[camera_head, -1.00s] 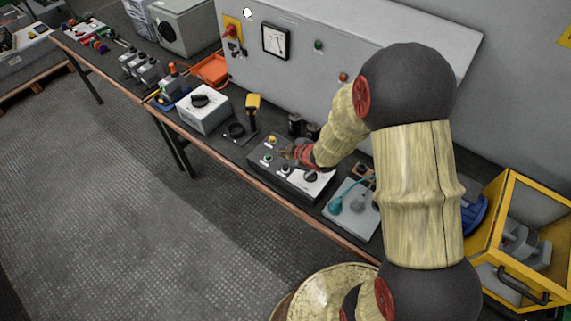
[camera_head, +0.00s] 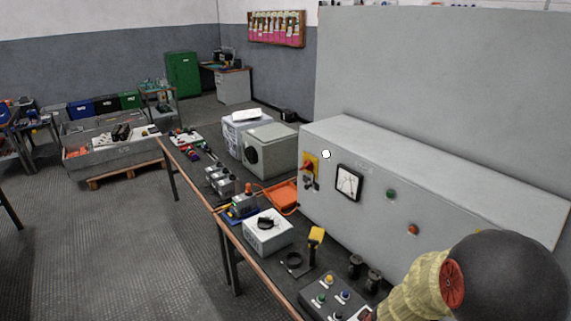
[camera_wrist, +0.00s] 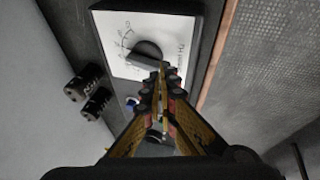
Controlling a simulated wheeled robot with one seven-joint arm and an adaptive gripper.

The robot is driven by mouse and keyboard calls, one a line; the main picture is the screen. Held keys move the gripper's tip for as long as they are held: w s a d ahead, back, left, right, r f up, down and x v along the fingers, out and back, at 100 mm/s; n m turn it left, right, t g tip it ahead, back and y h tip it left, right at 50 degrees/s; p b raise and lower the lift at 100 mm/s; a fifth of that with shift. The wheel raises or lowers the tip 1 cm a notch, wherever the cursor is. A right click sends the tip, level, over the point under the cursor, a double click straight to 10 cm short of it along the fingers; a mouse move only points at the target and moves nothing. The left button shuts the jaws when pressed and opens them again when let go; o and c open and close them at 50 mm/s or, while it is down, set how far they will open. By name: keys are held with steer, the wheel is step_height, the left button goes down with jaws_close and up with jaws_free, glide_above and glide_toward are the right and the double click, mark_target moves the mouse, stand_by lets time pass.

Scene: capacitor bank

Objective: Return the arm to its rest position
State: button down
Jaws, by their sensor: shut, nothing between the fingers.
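My arm (camera_head: 500,280) shows in the lower right corner of the head view, reaching down toward the small dark button box (camera_head: 330,296) on the bench. In the head view my gripper is hidden or below the picture edge. In the wrist view my gripper (camera_wrist: 162,72) is shut and empty. Its tips appear in front of a panel with a white dial plate and a black rotary knob (camera_wrist: 143,53). I cannot tell whether the tips touch the panel.
Two black cylinders (camera_wrist: 83,82) stand beside the panel; they also show in the head view (camera_head: 364,275). A white box with a knob (camera_head: 268,232) and an orange tray (camera_head: 284,195) are left.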

steer(key=s+r+m+g+h, duration=0.1)
steer(key=s+r+m+g, duration=0.2)
steer(key=s+r+m, duration=0.8)
steer(key=s+a+r+n+t, duration=0.1)
steer(key=s+r, duration=0.2)
steer(key=r, duration=0.4)
steer(key=s+a+r+n+t, duration=0.1)
steer(key=s+a+r, duration=0.1)
steer(key=r, duration=0.6)
steer(key=s+a+r+n+t+y, duration=0.1)
steer(key=s+a+r, duration=0.1)
steer(key=s+r, duration=0.3)
step_height(320, 180, up, 3)
steer(key=shift+a+t, duration=0.2)
steer(key=shift+t, duration=0.2)
steer(key=c, duration=2.5)
jaws_free()
